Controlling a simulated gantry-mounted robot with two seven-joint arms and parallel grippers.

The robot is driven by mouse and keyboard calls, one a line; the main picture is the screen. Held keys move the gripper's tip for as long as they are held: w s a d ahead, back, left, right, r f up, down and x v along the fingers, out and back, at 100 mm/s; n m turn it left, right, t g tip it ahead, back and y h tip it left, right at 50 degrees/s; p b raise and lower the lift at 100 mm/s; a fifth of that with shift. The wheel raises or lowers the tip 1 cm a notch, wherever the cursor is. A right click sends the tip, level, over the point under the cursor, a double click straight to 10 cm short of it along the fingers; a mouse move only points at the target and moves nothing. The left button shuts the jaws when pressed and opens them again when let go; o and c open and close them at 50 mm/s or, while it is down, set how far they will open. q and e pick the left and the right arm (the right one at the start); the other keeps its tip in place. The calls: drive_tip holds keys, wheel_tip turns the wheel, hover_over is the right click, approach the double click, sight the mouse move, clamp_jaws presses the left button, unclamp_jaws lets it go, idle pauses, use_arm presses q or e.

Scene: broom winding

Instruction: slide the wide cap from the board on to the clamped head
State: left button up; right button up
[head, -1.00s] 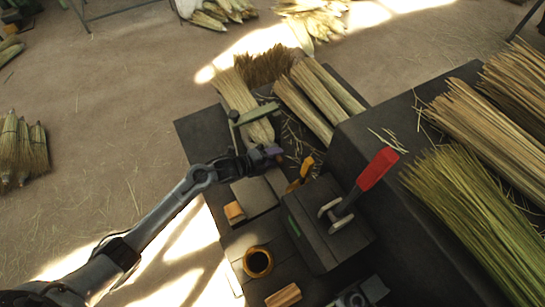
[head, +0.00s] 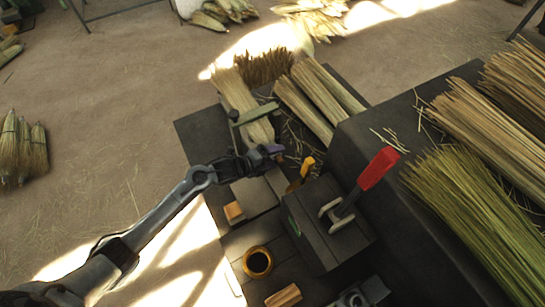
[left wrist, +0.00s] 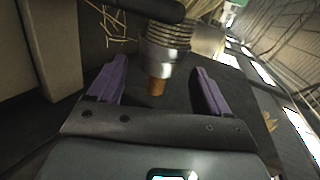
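The clamped head is a broom head of pale straw (head: 236,92) lying under a greenish clamp (head: 250,114) on the dark bench. My left gripper (head: 274,151) is just on the near side of the clamp. In the left wrist view its purple fingers (left wrist: 160,90) are apart. Between and beyond them is a ribbed, metallic neck (left wrist: 168,42) with a short brown stub (left wrist: 157,87); the fingers do not appear to touch it. I cannot pick out the wide cap for certain.
A red-handled lever (head: 376,170) stands on a dark block at right. A yellow-orange tool (head: 305,170) is close right of my left gripper. An orange-rimmed round pot (head: 258,262) and wooden blocks (head: 233,212) are nearer. Straw bundles (head: 470,200) lie right.

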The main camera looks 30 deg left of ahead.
use_arm(q)
drive_tip(key=shift+s+a+r, duration=0.25)
drive_tip(key=shift+s+a, duration=0.05)
drive_tip(key=shift+s, duration=0.15)
drive_tip(key=v, duration=0.9)
drive_tip(key=s+d+f+n+y, duration=0.1)
drive_tip(key=s+d+f+n, duration=0.2)
drive_tip(key=s+d+n, duration=0.55)
drive_tip(key=s+a+r+n+g+y, duration=0.2)
drive_tip(key=s+n+g+y, duration=0.15)
drive_tip(key=s+n, duration=0.4)
drive_tip(key=s+a+r+n+g+y, duration=0.1)
drive_tip(key=s+a+n+g+y, duration=0.1)
drive_tip(key=s+n+g, duration=0.35)
wheel_tip(320, 180, up, 24)
drive_tip(key=s+t+p, duration=0.1)
drive_tip(key=s+p, duration=0.1)
drive_tip(key=p, duration=2.3)
drive_tip(key=shift+s+r, duration=0.15)
drive_tip(key=shift+r, duration=0.05)
